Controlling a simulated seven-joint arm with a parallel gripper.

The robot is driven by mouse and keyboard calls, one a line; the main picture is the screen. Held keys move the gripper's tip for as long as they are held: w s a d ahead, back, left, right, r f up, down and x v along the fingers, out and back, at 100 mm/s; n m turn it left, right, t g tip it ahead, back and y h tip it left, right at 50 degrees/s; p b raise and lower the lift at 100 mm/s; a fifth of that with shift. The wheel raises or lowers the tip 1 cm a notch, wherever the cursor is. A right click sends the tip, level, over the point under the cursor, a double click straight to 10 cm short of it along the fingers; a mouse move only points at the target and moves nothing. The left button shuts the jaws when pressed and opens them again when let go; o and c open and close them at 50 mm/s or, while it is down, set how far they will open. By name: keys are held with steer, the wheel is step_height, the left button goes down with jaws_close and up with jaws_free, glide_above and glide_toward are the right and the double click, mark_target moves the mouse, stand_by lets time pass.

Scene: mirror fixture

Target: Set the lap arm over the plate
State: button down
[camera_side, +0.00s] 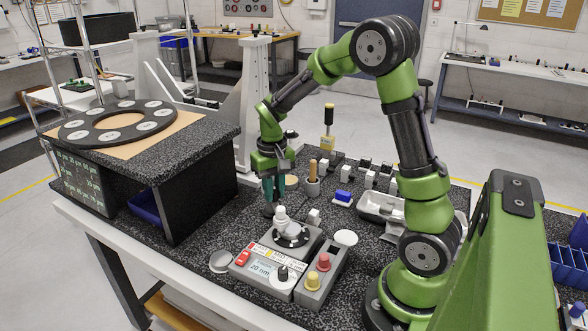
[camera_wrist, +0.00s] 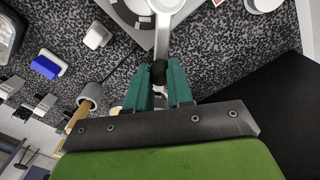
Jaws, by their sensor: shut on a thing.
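In the side view, a small white post, which looks like the lap arm's pivot (camera_side: 281,217), stands by a round dark plate (camera_side: 299,241) on a grey control box. In the wrist view, the pale lap arm (camera_wrist: 163,38) runs from a round white head at the top edge down to a black knob (camera_wrist: 158,70). My gripper (camera_wrist: 162,84) has its teal fingers closed around this knob. In the side view, my gripper (camera_side: 273,193) points down just behind the box. Its fingertips and the knob are hard to make out there.
The control box (camera_side: 268,272) has a display and knobs; a button box (camera_side: 320,274) stands beside it. A wooden-handled tool in a grey cup (camera_side: 312,187), a blue block (camera_side: 343,196) and small blocks lie to the right. A granite stand (camera_side: 200,150) with a black ring is left.

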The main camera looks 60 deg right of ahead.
steer(key=shift+s+d+r+n, duration=0.1)
steer(key=shift+s+d+n, duration=0.25)
steer(key=shift+n, duration=0.55)
steer(key=shift+d, duration=0.1)
steer(key=c, duration=1)
jaws_free()
step_height(320, 180, up, 17)
